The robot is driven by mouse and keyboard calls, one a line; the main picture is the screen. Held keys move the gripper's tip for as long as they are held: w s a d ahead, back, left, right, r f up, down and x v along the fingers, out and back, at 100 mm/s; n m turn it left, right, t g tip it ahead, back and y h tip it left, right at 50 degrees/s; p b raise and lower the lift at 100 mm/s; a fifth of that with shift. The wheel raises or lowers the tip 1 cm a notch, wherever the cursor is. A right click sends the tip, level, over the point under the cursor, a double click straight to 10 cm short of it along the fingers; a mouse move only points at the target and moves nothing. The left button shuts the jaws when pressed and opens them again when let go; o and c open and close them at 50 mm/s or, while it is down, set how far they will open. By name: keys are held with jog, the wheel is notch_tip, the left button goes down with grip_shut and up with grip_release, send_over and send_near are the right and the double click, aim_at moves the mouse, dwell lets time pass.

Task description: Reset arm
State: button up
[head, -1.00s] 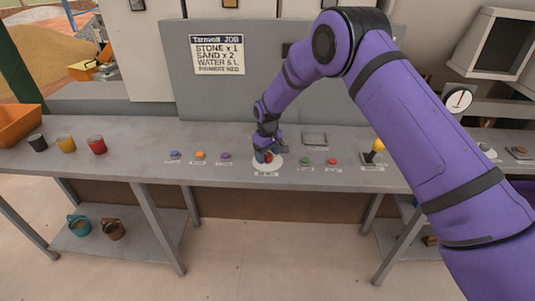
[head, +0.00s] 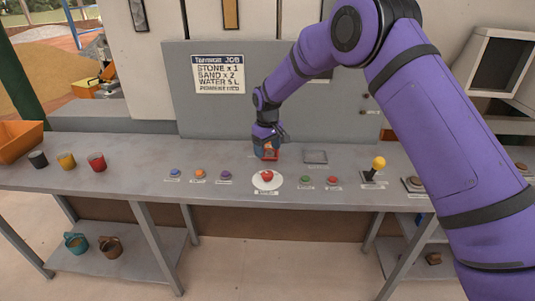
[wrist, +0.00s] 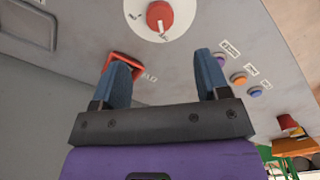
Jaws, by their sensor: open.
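My purple gripper (head: 267,150) is above the counter, behind the red knob as the head view shows it. In the wrist view its two blue fingers (wrist: 163,62) are spread apart with nothing between them. The red knob (head: 267,176) sits on a white round plate on the counter. In the wrist view the knob (wrist: 160,15) is beyond the fingertips, apart from them. A red-edged piece (wrist: 127,62) shows partly behind the left finger in the wrist view, mostly hidden.
Blue, orange and purple buttons (head: 199,174) are left of the knob; green and red buttons (head: 305,181) are right. A yellow-topped lever (head: 378,163) stands farther right. Several cups (head: 97,162) and an orange bin (head: 22,138) are at left. A job sign (head: 219,74) hangs on the grey panel.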

jog(key=s+d+r+m+t, duration=0.1)
jog(key=s+d+r, duration=0.45)
jog(key=r, duration=0.35)
jog(key=s+d+r+m+t, duration=0.15)
jog(key=s+d+r, duration=0.25)
jog(key=d+r, duration=0.4)
jog(key=s+d+r+m, duration=0.1)
jog(key=s+d+r, duration=0.35)
jog(key=r, duration=0.55)
jog(key=s+d+r+m+t, duration=0.1)
jog(key=s+d, duration=0.3)
jog(key=s, duration=0.6)
jog(key=s+d+r+m, duration=0.1)
jog(key=s+d, duration=0.4)
jog(key=s, duration=0.5)
jog(key=s+d+r+m+t, duration=0.1)
jog(key=s+d, duration=0.4)
jog(key=s, duration=0.6)
jog(key=shift+r+m+t, duration=0.35)
jog(key=shift+r+m, duration=0.1)
jog(key=shift+m, duration=0.7)
